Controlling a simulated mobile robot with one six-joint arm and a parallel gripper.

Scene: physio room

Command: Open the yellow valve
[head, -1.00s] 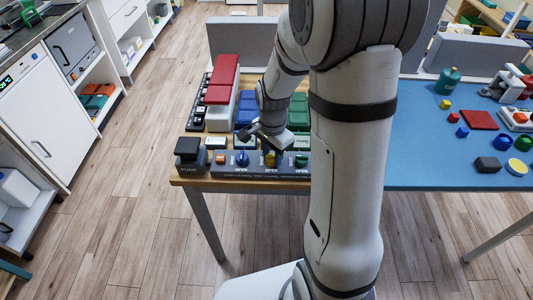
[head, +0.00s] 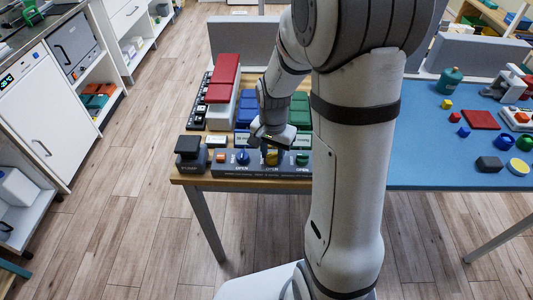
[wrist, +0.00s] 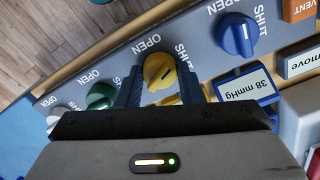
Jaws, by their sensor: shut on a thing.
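The yellow valve (wrist: 158,70) is a round knob with a pale pointer mark on a grey panel (wrist: 205,58). The words OPEN and SHUT are printed beside it. In the wrist view the blue fingers of my gripper (wrist: 161,84) stand on both sides of the knob, shut on it. I cannot tell exactly which word the mark points to. In the head view the yellow valve (head: 271,158) shows under my gripper (head: 269,149), at the panel near the table's front edge. The fingers partly hide it there.
A blue valve (wrist: 238,35) and a green valve (wrist: 101,96) flank the yellow one on the panel. Several boxes, red, blue and green (head: 299,108), stand behind it. A black block (head: 188,148) is at the panel's left. A blue-topped table (head: 430,150) adjoins on the right.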

